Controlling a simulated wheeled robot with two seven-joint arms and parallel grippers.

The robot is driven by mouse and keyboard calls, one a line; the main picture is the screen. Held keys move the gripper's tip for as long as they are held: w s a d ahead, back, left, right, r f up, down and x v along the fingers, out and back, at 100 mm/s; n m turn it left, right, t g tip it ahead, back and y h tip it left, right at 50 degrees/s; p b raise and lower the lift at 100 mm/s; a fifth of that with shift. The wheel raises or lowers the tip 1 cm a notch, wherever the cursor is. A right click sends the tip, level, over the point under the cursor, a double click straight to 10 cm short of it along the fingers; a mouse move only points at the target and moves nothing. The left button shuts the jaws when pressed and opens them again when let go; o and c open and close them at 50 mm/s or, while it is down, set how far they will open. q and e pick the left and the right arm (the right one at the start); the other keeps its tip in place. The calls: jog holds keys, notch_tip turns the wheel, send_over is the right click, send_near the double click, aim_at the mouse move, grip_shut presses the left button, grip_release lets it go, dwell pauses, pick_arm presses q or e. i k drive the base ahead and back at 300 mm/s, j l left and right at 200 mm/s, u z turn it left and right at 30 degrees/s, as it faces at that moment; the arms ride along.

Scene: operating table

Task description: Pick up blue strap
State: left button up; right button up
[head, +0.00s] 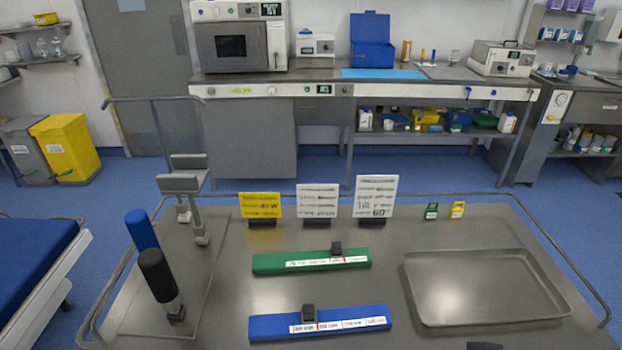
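The blue strap (275,328) lies flat on the metal table near its front edge, left of the tray. It is a long folded band with a white printed label and a black buckle (309,313) on top. A similar green strap (285,263) lies behind it, also with a white label and a black buckle. Nothing touches the blue strap. My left gripper is not in view. A small dark shape (485,346) at the bottom edge, right of the blue strap, may be the tip of my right gripper; its fingers cannot be made out.
An empty metal tray (575,300) is at the table's right. A black padded post (157,275) and a blue one (141,230) stand at the left. Three sign cards, the middle one white (317,200), and two small tagged blocks stand at the back. A raised rail surrounds the table.

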aim_at(276, 325)
jog(key=u, duration=0.95)
jog(key=k+l+u, duration=0.1)
jog(key=u, duration=0.35)
jog(key=k+l+u, duration=0.15)
jog(key=l+u, duration=0.15)
jog(key=u, duration=0.15)
jog(key=k+l+u, duration=0.15)
jog(key=u, duration=0.3)
jog(key=k+u, duration=0.15)
jog(key=u, duration=0.3)
jog(key=k+l, duration=0.15)
jog(key=k, duration=0.6)
